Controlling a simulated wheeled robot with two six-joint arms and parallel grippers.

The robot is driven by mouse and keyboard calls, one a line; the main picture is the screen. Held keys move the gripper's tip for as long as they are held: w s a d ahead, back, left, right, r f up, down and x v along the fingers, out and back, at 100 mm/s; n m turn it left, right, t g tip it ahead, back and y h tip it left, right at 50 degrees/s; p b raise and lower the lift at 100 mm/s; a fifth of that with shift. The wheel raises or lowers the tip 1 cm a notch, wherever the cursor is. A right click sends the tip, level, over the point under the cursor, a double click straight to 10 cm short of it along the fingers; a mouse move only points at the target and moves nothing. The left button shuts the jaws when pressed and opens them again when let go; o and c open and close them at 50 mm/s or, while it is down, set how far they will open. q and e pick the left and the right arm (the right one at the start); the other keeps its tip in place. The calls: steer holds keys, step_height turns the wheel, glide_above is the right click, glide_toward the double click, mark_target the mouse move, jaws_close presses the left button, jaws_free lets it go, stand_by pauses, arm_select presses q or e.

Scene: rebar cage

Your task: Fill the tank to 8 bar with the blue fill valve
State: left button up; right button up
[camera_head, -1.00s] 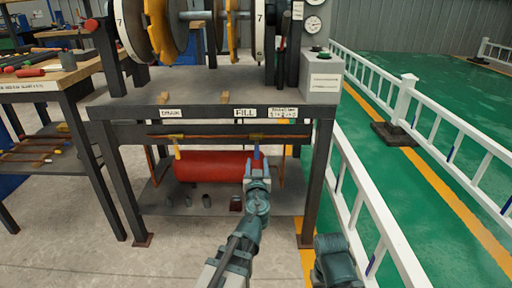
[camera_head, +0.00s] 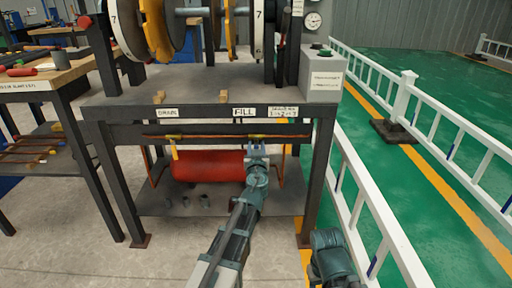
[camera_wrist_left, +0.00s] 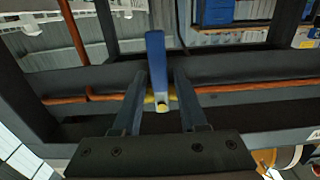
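The red tank (camera_head: 208,166) lies on the lower shelf under the bench, below a copper pipe. The fill valve sits on that pipe under the FILL label (camera_head: 244,112); its brass body (camera_head: 257,136) shows just above my left gripper (camera_head: 257,150). In the left wrist view, the blue handle (camera_wrist_left: 156,58) stands lengthwise in the picture, with its pivot end between the two spread fingers of my left gripper (camera_wrist_left: 158,104). I cannot tell whether a finger touches it. A yellow-handled valve (camera_head: 174,150) hangs under the DRAIN label (camera_head: 168,113).
A gauge (camera_head: 313,20) is at the upper right, too small to read. A grey box (camera_head: 322,80) with a green button stands on the bench's right end. Bench legs and a white fence (camera_head: 360,190) bound the right side. Small dark cylinders (camera_head: 204,201) stand on the shelf.

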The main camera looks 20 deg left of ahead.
arm_select(q)
jaws_close()
stand_by(1.2)
